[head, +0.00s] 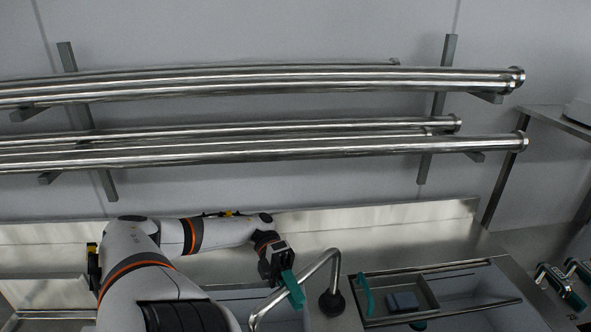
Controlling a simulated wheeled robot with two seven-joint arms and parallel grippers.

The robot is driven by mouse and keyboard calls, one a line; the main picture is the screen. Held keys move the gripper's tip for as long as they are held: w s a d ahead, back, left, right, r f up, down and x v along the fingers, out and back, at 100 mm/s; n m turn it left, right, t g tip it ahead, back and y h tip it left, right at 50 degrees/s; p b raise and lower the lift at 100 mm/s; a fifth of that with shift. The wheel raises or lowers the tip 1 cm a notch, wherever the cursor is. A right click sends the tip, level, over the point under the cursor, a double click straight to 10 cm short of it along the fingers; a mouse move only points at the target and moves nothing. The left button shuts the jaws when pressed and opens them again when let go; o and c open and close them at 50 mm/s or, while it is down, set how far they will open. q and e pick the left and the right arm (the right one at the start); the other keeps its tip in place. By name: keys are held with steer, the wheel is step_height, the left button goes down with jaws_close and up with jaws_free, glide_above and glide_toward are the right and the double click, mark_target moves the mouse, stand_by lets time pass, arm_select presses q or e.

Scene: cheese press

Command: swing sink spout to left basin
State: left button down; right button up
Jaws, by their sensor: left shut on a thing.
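The sink spout (318,265) is a bent chrome tube rising from a dark round base (332,303) on the sink deck. Its outlet arm slopes down to the left, toward the lower edge of the head view, over the left side of the sink. A teal grip (292,289) sits on that arm. My left gripper (281,274) is shut on this teal grip. The left basin is mostly hidden behind my left arm and cut off by the lower edge. The right basin (465,289) lies right of the base. My right gripper is not in view.
A metal tray (430,294) with a teal handled item (364,294) and a grey-blue block (403,302) lies over the right basin. Steel pipes (260,82) rest on wall brackets above. Teal-handled metal parts (553,279) stand at the right.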

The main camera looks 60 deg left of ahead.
arm_select(q)
steer(key=c, duration=1.3)
jaws_free()
steer(key=shift+a, duration=0.15)
steer(key=shift+o, duration=0.2)
steer(key=a+r+b, duration=0.2)
steer(key=a+b, duration=0.5)
steer(key=a, duration=0.5)
steer(key=shift+w+b, duration=0.25)
steer(key=shift+b, duration=0.15)
steer(key=shift+r, duration=0.1)
steer(key=shift+d, duration=0.1)
